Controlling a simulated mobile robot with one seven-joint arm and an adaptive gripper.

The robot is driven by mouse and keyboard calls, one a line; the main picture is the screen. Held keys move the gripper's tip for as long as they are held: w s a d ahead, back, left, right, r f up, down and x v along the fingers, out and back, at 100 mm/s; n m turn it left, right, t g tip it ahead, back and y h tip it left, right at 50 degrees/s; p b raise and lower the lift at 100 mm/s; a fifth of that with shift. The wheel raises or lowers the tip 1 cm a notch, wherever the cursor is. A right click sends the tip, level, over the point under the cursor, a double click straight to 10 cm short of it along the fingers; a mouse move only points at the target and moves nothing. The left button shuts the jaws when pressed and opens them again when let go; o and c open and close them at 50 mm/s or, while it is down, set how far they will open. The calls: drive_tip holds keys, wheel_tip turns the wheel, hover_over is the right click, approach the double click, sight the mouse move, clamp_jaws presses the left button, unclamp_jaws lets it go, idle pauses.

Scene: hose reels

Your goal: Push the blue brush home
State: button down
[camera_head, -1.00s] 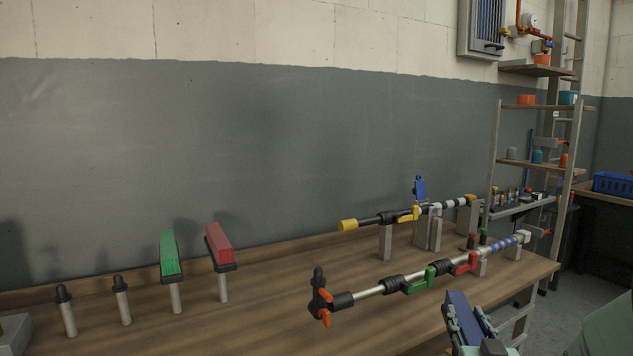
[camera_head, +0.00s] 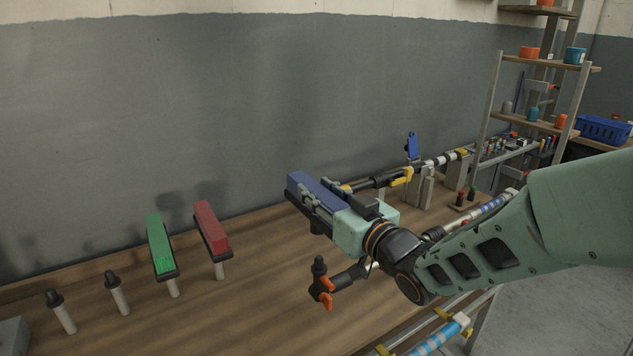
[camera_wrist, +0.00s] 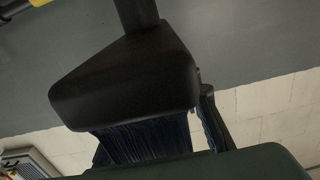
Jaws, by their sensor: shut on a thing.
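My gripper (camera_head: 322,207) is shut on the blue brush (camera_head: 303,183) and holds it up over the middle of the bench. In the wrist view the brush's black body (camera_wrist: 125,80) fills the middle, with dark blue bristles (camera_wrist: 140,138) below it and one finger (camera_wrist: 213,118) beside it. The green brush (camera_head: 158,240) and the red brush (camera_head: 211,228) sit on upright pale posts to the left. Two bare posts with black tips stand further left, one at the far left (camera_head: 61,312) and one nearer the green brush (camera_head: 117,294).
A valve pipe with orange handles (camera_head: 322,290) lies below my gripper, partly hidden by my arm. A second pipe with a yellow handle (camera_head: 401,177) runs behind. The bench top (camera_head: 240,315) is clear in front of the brushes. A shelf rack (camera_head: 545,123) stands at the right.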

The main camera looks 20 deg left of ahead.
sight(320, 220)
drive_tip(key=shift+s+d+f+b, duration=0.1)
drive_tip(key=shift+f+b, duration=2.1)
drive_tip(key=shift+f, duration=0.6)
drive_tip(key=shift+b, duration=0.35)
drive_tip(key=shift+f, duration=0.15)
drive_tip(key=shift+f+b, duration=0.35)
drive_tip(key=shift+b, duration=0.15)
drive_tip(key=shift+f+b, duration=1.75)
drive_tip(key=shift+f, duration=0.1)
drive_tip(key=c, duration=1.3)
unclamp_jaws()
drive_tip(key=shift+f, duration=0.1)
drive_tip(key=shift+v, duration=3.8)
